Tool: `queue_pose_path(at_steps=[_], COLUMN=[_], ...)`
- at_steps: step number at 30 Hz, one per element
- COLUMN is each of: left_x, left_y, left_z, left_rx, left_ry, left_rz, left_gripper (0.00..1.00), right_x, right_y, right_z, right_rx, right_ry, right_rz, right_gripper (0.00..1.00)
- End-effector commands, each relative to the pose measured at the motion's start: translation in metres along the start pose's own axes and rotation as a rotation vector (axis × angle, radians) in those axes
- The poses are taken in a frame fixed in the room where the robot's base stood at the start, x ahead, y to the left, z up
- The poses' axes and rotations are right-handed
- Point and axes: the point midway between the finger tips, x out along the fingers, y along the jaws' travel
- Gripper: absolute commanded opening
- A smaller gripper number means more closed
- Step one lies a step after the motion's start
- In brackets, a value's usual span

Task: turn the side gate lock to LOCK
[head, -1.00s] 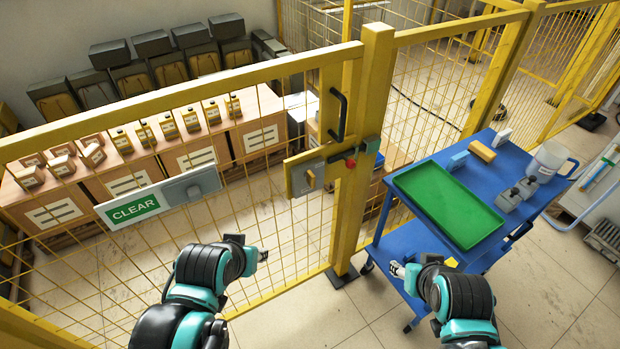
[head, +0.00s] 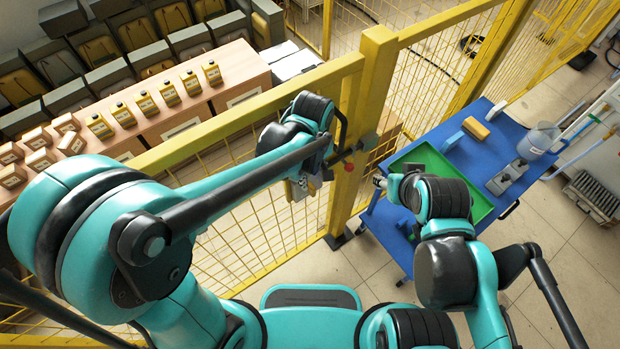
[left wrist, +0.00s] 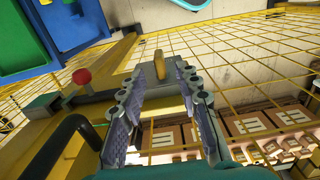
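The side gate lock shows in the left wrist view as a tan knob (left wrist: 160,66) standing between and just beyond the tips of my left gripper (left wrist: 163,84). The left gripper's two fingers are spread apart with nothing shut between them. Whether they touch the knob I cannot tell. In the head view my left gripper (head: 306,186) is at the gate beside the post, and my arm and wrist hide most of the lock. My right gripper (head: 380,182) is by the blue cart's near left corner, too small to read its fingers.
A red button (left wrist: 82,76) and a black gate handle (left wrist: 56,148) are close to the left gripper. The yellow gate post (head: 372,90) stands beside it. The blue cart (head: 500,125) with a green tray (head: 482,203) is at right. Boxes stand behind the mesh.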

Motion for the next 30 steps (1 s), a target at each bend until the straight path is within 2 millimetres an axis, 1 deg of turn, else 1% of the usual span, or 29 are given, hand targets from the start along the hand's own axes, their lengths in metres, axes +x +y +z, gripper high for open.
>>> queue_pose_path(at_steps=[1, 3, 6, 9, 14, 21, 22, 25, 30], left_x=[0.012, 0.024, 0.040, 0.052, 0.061, 0.061, 0.061, 0.061, 0.061], left_y=[0.000, 0.001, 0.000, 0.001, 0.000, 0.000, 0.000, 0.000, 0.000], left_z=[-0.001, -0.001, -0.001, -0.001, -0.001, -0.001, -0.001, -0.001, -0.001], left_rx=[0.000, 0.000, 0.000, 0.001, 0.001, 0.001, 0.001, 0.001, 0.001], left_ry=[0.000, 0.001, 0.001, 0.001, 0.001, 0.001, 0.001, 0.001, 0.001], left_rz=[0.001, 0.001, 0.001, 0.002, 0.002, 0.002, 0.002, 0.002, 0.002], left_gripper=[0.33, 0.33, 0.33, 0.33, 0.33, 0.33, 0.28, 0.01, 0.00], right_x=[0.005, 0.008, 0.012, 0.015, 0.016, 0.016, 0.016, 0.016, 0.016], right_y=[0.000, 0.000, 0.000, 0.000, 0.000, 0.000, 0.000, 0.000, 0.000], right_z=[0.003, 0.006, 0.008, 0.010, 0.011, 0.011, 0.011, 0.011, 0.011], right_rx=[0.000, 0.000, 0.000, 0.000, 0.000, 0.000, 0.000, 0.000, 0.000], right_ry=[0.000, 0.000, 0.000, 0.000, 0.000, 0.000, 0.000, 0.000, 0.000], right_rz=[0.000, 0.000, 0.000, 0.000, 0.000, 0.000, 0.000, 0.000, 0.000], right_gripper=[0.46, 0.46, 0.46, 0.46, 0.46, 0.46, 0.46, 0.46, 0.46])
